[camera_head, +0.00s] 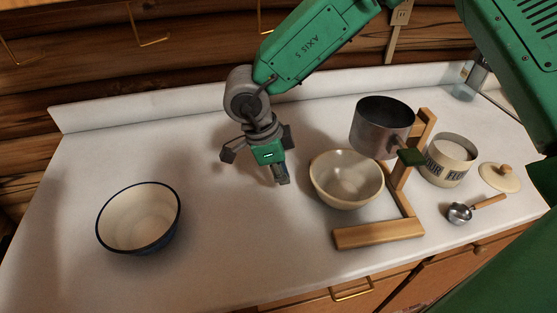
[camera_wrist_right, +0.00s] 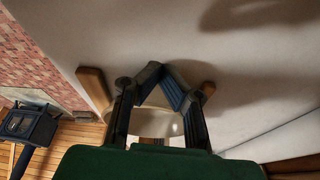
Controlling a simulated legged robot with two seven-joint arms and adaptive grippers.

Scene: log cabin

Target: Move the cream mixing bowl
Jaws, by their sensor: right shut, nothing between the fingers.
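The cream mixing bowl (camera_head: 345,180) stands upright on the white counter, right of centre in the head view, beside a wooden stand (camera_head: 378,234). It looks empty. Part of a pale bowl shows between the fingers in the right wrist view (camera_wrist_right: 155,123). My right gripper (camera_head: 281,178) is shut and empty, pointing down just left of the bowl and apart from it in the head view. Its fingers (camera_wrist_right: 168,78) meet at their tips in the wrist view. My left gripper is not in view.
A metal pot (camera_head: 382,127) with a green handle sits at the stand, behind the bowl. A flour jar (camera_head: 448,160), its lid (camera_head: 499,177) and a scoop (camera_head: 460,213) lie right. A dark-rimmed bowl (camera_head: 139,218) stands left. The counter between the two bowls is clear.

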